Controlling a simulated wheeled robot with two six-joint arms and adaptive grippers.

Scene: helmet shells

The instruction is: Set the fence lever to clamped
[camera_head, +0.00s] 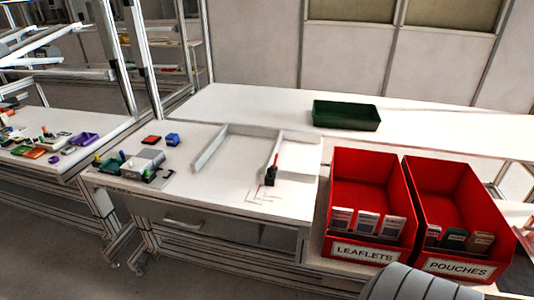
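The fence (210,150) is a set of light grey rails standing on the white table, with one rail at the left, one along the back and one at the right. The fence lever (271,174) is a small black piece with a red upper part, at the front end of the right rail. Its red part points up and slightly to the right. It is too small to tell whether it is clamped. Neither of my grippers is in view.
Two red bins labelled LEAFLETS (370,168) and POUCHES (447,180) stand right of the table. A green tray (346,115) sits on the rear surface. A grey device (142,163) and small blocks lie at the left. The tabletop inside the fence is clear.

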